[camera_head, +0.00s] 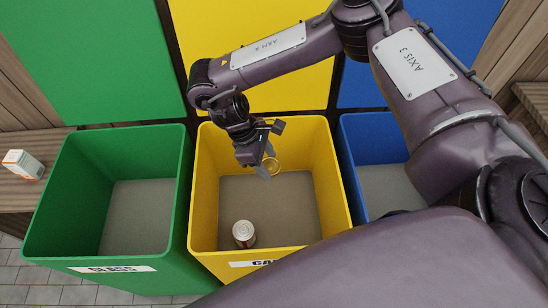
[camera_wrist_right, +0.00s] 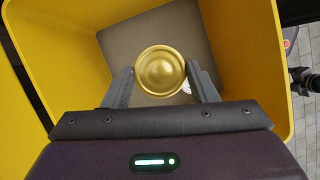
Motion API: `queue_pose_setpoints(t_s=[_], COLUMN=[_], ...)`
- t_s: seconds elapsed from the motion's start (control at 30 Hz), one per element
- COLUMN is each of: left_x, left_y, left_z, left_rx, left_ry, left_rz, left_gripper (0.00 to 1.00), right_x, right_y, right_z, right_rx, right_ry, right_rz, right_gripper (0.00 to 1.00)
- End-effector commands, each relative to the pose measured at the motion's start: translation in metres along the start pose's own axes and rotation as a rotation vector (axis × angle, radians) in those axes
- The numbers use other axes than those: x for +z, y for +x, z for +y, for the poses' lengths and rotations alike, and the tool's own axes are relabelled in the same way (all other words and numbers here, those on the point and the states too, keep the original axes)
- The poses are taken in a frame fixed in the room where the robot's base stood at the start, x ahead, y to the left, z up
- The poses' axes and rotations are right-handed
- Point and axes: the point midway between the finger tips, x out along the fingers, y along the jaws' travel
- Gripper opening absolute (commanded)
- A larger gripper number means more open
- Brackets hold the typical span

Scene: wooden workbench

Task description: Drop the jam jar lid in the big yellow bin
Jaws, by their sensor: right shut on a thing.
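The jam jar lid is a round gold disc (camera_wrist_right: 160,71), held between the two fingers of my right gripper (camera_wrist_right: 162,88) in the right wrist view. In the head view the lid (camera_head: 272,164) shows at the tip of my right gripper (camera_head: 264,166), over the big yellow bin (camera_head: 204,190). The gripper is shut on the lid, which is inside the outline of the bin's opening and above its grey floor. My left gripper is not in view.
A can (camera_head: 243,233) stands on the yellow bin's floor near the front. A green bin (camera_head: 70,190) labelled GLASS is on the left and a blue bin (camera_head: 372,128) on the right. A small white and orange box (camera_head: 24,164) sits on the wooden bench (camera_head: 20,195) at far left.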

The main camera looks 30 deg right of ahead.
Motion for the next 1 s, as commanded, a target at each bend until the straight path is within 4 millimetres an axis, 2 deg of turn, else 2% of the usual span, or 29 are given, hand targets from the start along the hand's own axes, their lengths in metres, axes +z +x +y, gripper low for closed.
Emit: queue_pose_setpoints(t_s=[0.03,0.1,0.37,0.4,0.6,0.87,1.0], left_x=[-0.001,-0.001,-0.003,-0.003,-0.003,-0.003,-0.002], left_y=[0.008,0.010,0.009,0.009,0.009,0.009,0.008], left_z=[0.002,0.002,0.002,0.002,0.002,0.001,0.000], left_rx=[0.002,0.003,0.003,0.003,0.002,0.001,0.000], left_ry=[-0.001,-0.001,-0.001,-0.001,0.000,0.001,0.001], left_rz=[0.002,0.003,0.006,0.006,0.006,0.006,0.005], left_gripper=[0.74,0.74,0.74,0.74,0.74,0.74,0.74], right_x=[-0.003,-0.003,-0.003,-0.003,-0.003,-0.003,-0.004], right_y=[0.006,0.007,0.006,0.006,0.006,0.005,-0.010], right_z=[0.000,0.000,0.000,0.000,0.000,0.000,0.001], right_rx=[0.001,0.001,0.000,0.000,0.000,0.001,0.004], right_ry=[0.001,0.001,0.001,0.001,0.001,0.001,-0.001], right_rz=[0.001,0.001,0.001,0.001,0.001,0.001,0.004], right_gripper=[0.32,0.32,0.32,0.55,0.78,0.78,0.78])
